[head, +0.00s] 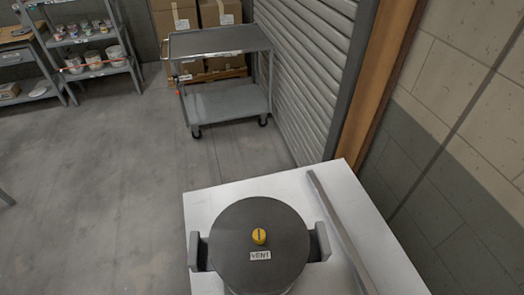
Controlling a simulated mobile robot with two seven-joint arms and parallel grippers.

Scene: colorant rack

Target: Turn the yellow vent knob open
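The yellow vent knob (259,236) sits on top of the dark grey round lid (238,260) of a pot. A dark line on the knob runs roughly toward and away from me. A white label (260,255) reading "VENT" is on the lid just in front of the knob. The pot has a grey handle (320,241) on the right and another on the left. It stands on a white surface (205,207). Neither of my grippers is in view.
A grey bar (335,222) lies on the white surface right of the pot. A block wall (470,130) is close on the right. A grey cart (228,98), stacked boxes (185,17) and shelves with tubs (93,60) stand farther back. The floor at left is mostly clear.

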